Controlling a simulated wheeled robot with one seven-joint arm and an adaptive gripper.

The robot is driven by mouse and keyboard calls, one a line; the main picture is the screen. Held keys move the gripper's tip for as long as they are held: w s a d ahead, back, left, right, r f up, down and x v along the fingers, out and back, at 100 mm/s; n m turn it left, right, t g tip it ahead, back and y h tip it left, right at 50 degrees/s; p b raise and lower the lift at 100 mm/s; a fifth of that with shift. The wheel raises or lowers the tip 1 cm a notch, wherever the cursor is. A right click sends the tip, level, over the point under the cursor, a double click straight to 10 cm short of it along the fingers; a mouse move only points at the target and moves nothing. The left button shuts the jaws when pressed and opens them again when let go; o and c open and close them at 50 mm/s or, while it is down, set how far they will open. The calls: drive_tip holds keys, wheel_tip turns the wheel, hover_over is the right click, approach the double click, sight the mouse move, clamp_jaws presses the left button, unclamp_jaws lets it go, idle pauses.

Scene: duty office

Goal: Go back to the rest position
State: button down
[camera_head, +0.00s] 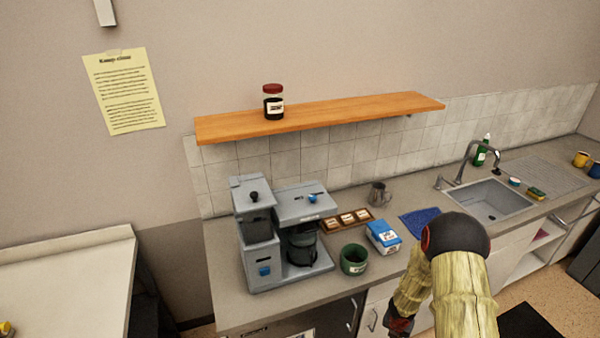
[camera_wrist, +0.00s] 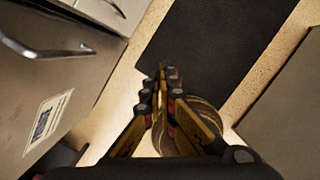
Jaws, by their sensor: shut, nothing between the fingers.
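My gripper (camera_wrist: 166,85) is shut and empty in the wrist view, its yellow and black fingers together and pointing down over the floor. In the head view my arm bends down in front of the counter (camera_head: 226,290) at the lower right. Only part of my gripper (camera_head: 400,325) shows there, at the bottom edge. A round striped thing (camera_wrist: 182,141) lies partly hidden behind the fingers; I cannot tell what it is.
The counter bears a grey coffee machine (camera_head: 262,250), green mug (camera_head: 354,259), blue-white box (camera_head: 383,236), metal jug (camera_head: 378,194) and sink (camera_head: 490,200). A jar (camera_head: 273,103) stands on the wooden shelf (camera_head: 340,110). A handled front (camera_wrist: 70,75) and dark mat (camera_wrist: 215,45) are near my gripper.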

drive_tip(key=s+d+r+m+g+h+b, duration=0.15)
drive_tip(key=s+r+m, duration=0.35)
drive_tip(key=r+m, duration=0.5)
drive_tip(key=s+d+r+m+g+h+b, duration=0.1)
drive_tip(key=s+r+m+b, duration=0.1)
drive_tip(key=s+r+m, duration=0.6)
drive_tip(key=s+a+r+m+t+y+b, duration=0.2)
drive_tip(key=s+a+r+m+b, duration=0.3)
drive_tip(key=a+r, duration=0.3)
drive_tip(key=s+a+r+m+t+y+b, duration=0.2)
drive_tip(key=s+a+r+m+t+b, duration=0.2)
drive_tip(key=r, duration=0.9)
drive_tip(key=s+a+m, duration=0.2)
drive_tip(key=s+a, duration=0.2)
drive_tip(key=a, duration=0.1)
drive_tip(key=shift+s+a+b, duration=0.3)
drive_tip(key=shift+b, duration=0.05)
drive_tip(key=shift+r, duration=0.1)
